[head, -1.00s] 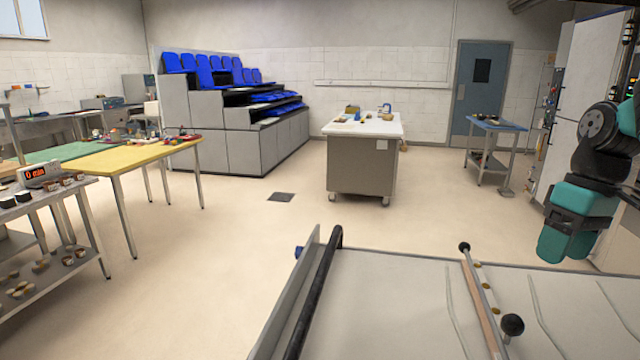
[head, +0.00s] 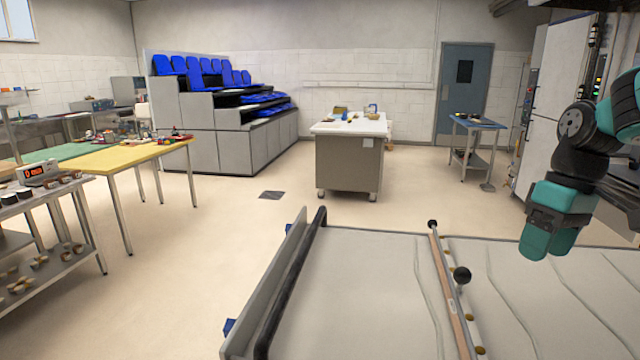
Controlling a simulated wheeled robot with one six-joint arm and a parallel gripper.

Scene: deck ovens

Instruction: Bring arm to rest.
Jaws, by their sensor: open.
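My arm comes in from the right edge of the head view. My gripper (head: 548,250) is at its low end, with teal and dark parts pointing down. It hangs over the far right part of a pale canvas-topped loader (head: 370,290). I see nothing held in it. The gap between its fingers is hard to make out from this angle.
The loader has a dark rail (head: 290,280) along its left side and a bar with black knobs (head: 450,290) across it. A white-topped wheeled table (head: 347,160), a yellow table (head: 130,158) and a blue-topped table (head: 478,122) stand beyond. Open floor lies between them.

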